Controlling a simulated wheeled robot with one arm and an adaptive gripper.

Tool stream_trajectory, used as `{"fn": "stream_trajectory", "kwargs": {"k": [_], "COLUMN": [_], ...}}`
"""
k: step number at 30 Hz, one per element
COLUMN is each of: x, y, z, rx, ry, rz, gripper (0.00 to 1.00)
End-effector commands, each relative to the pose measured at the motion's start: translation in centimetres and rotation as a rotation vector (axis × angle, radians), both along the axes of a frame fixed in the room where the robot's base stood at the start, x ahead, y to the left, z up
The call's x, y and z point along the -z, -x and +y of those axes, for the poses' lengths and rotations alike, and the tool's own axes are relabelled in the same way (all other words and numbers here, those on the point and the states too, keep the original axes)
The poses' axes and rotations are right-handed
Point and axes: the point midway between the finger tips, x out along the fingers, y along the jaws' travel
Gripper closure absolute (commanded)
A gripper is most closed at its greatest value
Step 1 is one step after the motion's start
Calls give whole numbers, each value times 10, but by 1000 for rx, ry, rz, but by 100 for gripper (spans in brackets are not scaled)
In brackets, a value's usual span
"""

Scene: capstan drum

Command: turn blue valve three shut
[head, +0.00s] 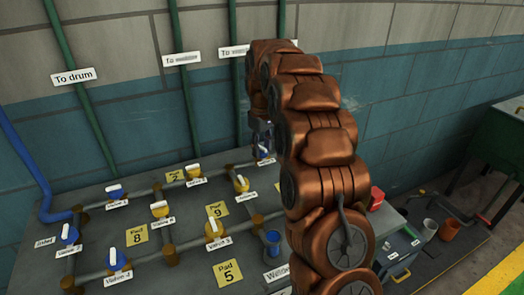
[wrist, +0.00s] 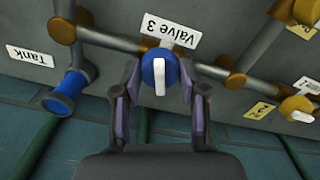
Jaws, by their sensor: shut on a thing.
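Blue valve three (wrist: 159,83) has a round blue body and a white bar handle, with the label "Valve 3" (wrist: 171,30) beside it in the wrist view. The handle points up and down in that view, roughly across the grey pipe it sits on. My gripper (wrist: 159,88) has a finger on each side of the valve and is shut on it. In the head view my gripper (head: 264,143) is at the far edge of the pipe board, and my arm hides much of that area. Only a bit of blue shows there beneath the fingers.
The grey board (head: 30,268) carries pipes with several other valves, such as a yellow one (head: 241,184) close by and a blue one (head: 115,192) at left. A blue tank fitting (wrist: 65,95) is left of the fingers in the wrist view. The wall (head: 380,90) rises behind.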

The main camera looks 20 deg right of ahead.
Motion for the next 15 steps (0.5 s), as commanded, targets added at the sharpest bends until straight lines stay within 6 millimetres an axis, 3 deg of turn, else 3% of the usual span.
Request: {"fn": "stream_trajectory", "kwargs": {"k": [15], "x": [1], "y": [-1], "z": [0], "rx": [321], "ry": [0], "rz": [-2], "gripper": [93]}}
